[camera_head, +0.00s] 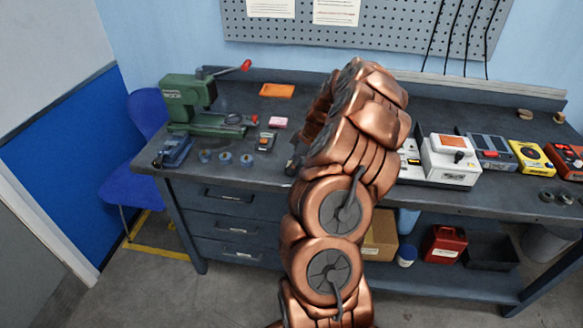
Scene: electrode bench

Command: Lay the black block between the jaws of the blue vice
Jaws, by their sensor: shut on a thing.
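The small blue vice (173,152) stands at the left front corner of the bench, in front of the green press. Its jaw gap is too small to make out. My copper arm reaches up over the middle of the bench and hides most of my gripper (295,160). Only a dark sliver of the gripper shows at the left edge of the arm, well to the right of the vice. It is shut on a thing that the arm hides. I cannot make out the black block anywhere.
A green press (190,104) with a red-tipped lever stands behind the vice. Several small round blue-grey parts (225,157) and a small dark device (265,141) lie between vice and arm. A white instrument (449,160) and a yellow box (533,156) stand at right.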

